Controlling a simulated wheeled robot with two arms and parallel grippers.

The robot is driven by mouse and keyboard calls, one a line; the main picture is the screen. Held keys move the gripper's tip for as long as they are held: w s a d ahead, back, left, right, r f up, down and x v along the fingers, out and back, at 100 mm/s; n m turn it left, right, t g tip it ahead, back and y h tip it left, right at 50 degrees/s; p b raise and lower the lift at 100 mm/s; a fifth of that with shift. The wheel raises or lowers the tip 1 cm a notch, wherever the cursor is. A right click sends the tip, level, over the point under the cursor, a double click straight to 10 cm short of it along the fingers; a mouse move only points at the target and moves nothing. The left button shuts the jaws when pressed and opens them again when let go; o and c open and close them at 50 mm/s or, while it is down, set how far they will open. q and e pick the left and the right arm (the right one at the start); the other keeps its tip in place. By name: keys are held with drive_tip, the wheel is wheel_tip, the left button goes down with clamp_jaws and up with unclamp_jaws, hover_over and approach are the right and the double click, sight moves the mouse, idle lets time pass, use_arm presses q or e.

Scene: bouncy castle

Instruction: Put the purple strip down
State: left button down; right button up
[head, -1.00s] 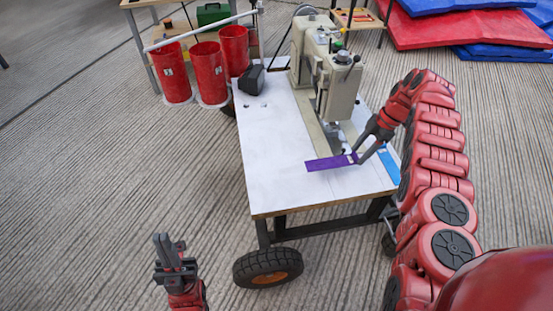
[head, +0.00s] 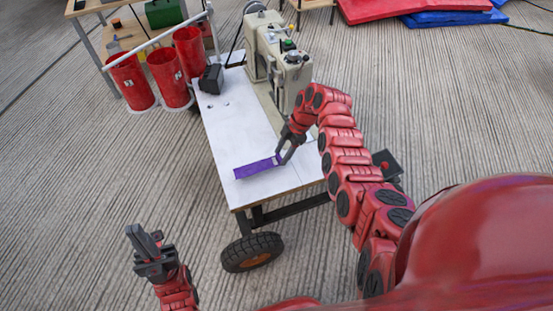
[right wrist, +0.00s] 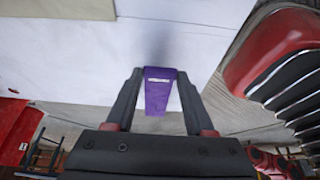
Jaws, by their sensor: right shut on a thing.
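The purple strip (head: 256,168) shows over the front part of the white table top (head: 225,130), near its left edge. My right gripper (head: 281,158) is shut on the strip's right end. In the right wrist view the strip (right wrist: 158,97) sits between the two fingers (right wrist: 158,108), with a pale band across it. A soft shadow lies on the white surface beyond it. I cannot tell whether the strip touches the table. My left gripper (head: 148,240) is left of the table, away from the strip, and appears empty; its finger gap is unclear.
A sewing machine (head: 270,58) stands on the table behind my right arm. A black box (head: 211,79) sits at the table's back left. Red cylinders (head: 170,78) stand beyond. The table has a wheel (head: 252,252).

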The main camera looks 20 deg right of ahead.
sight(279, 158)
drive_tip(key=shift+a+f, duration=0.15)
drive_tip(key=shift+a, duration=0.9)
drive_tip(key=shift+f+b, duration=0.4)
drive_tip(key=shift+f, duration=1.35)
drive_tip(key=shift+f, duration=0.1)
drive_tip(key=o, duration=1.3)
drive_tip(key=p+v, duration=0.1)
drive_tip(key=v, duration=1.1)
drive_tip(key=shift+a, duration=0.1)
